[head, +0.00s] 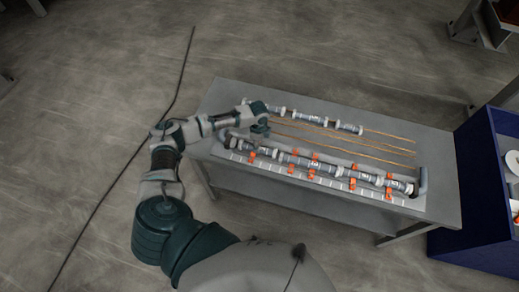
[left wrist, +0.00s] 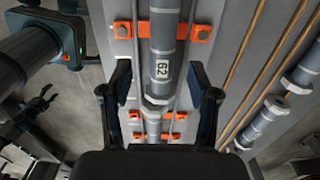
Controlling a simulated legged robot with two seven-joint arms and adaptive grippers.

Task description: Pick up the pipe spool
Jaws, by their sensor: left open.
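Grey pipe spools with pale collars stand in two groups on the table. A long clamped pipe line (head: 330,168) runs along the front, held by orange clamps. Loose pipe spools (head: 312,118) lie in a row behind it. My left gripper (head: 261,121) is over the left end of the table. In the left wrist view my left gripper (left wrist: 161,112) is open, with its fingers on either side of a clamped pipe marked with a white number label (left wrist: 162,70). No contact shows, and the height gap cannot be told.
Thin copper-coloured rods (head: 345,143) lie between the two groups. The grey table (head: 440,185) has bare room at its right end. A blue bin (head: 470,165) stands at the right. A dark cable (head: 120,170) crosses the floor at the left.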

